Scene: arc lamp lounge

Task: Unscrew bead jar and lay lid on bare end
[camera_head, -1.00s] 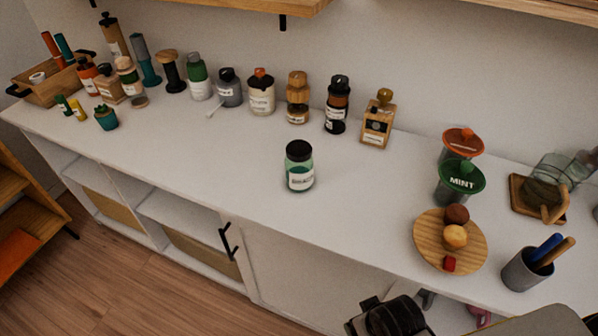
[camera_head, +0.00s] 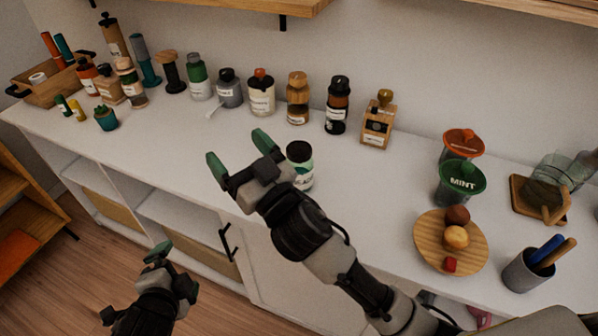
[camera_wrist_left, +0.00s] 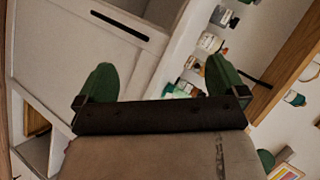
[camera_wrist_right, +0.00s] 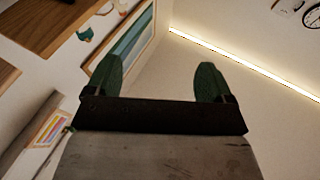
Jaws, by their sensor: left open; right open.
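The bead jar (camera_head: 302,176) is green glass with a black lid (camera_head: 298,151) on it and a white label. It stands upright on the white counter (camera_head: 380,195), its lower left side hidden by my right gripper. My right gripper (camera_head: 238,154) is open and empty, with green fingertips above the counter just left of the jar and apart from it. My left gripper (camera_head: 172,268) is open and empty, low in front of the cabinet. In the left wrist view its fingers (camera_wrist_left: 160,80) face the cabinet front and counter edge. The right wrist view shows its open fingers (camera_wrist_right: 158,82).
Several bottles and jars, such as an amber bottle (camera_head: 336,108), line the counter's back. Free counter lies left of and behind the bead jar.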

